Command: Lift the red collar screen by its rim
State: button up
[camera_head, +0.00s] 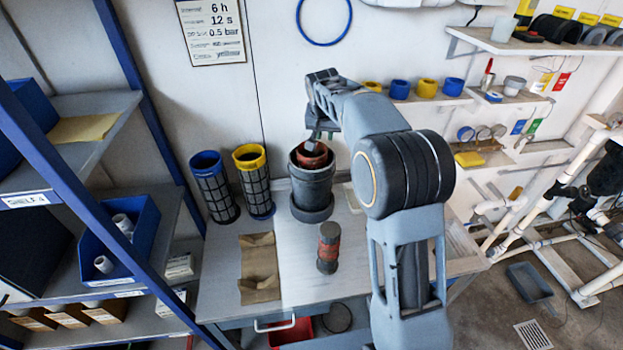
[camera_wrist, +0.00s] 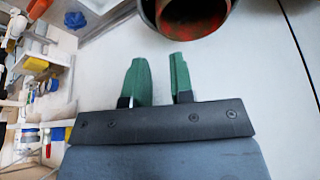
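The red collar screen (camera_head: 312,158) sits inside a dark grey cylindrical housing (camera_head: 313,190) on the bench; only its red-brown rim shows, and its body is hidden. In the wrist view, the red collar (camera_wrist: 190,20) shows inside a dark round rim at the top edge, cut off by the frame. My gripper (camera_wrist: 158,72) has two green fingers apart with bare pale background between them. In the head view, my gripper is at the housing's top, partly hidden by my arm.
A blue-collared mesh screen (camera_head: 213,190) and a yellow-collared one (camera_head: 254,182) stand left of the housing. A dark cylinder with a red band (camera_head: 328,248) stands in front. A blue-framed shelf (camera_head: 152,120) stands at left.

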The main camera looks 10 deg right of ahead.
jog(key=p+x, duration=0.1)
jog(key=x, duration=0.5)
jog(key=shift+w+f, duration=0.15)
jog(key=shift+f, duration=0.25)
jog(key=p+x, duration=0.2)
jog(key=x, duration=0.3)
jog(key=shift+f, duration=0.2)
jog(key=shift+c, duration=0.3)
grip_shut()
jog(key=shift+r, duration=0.1)
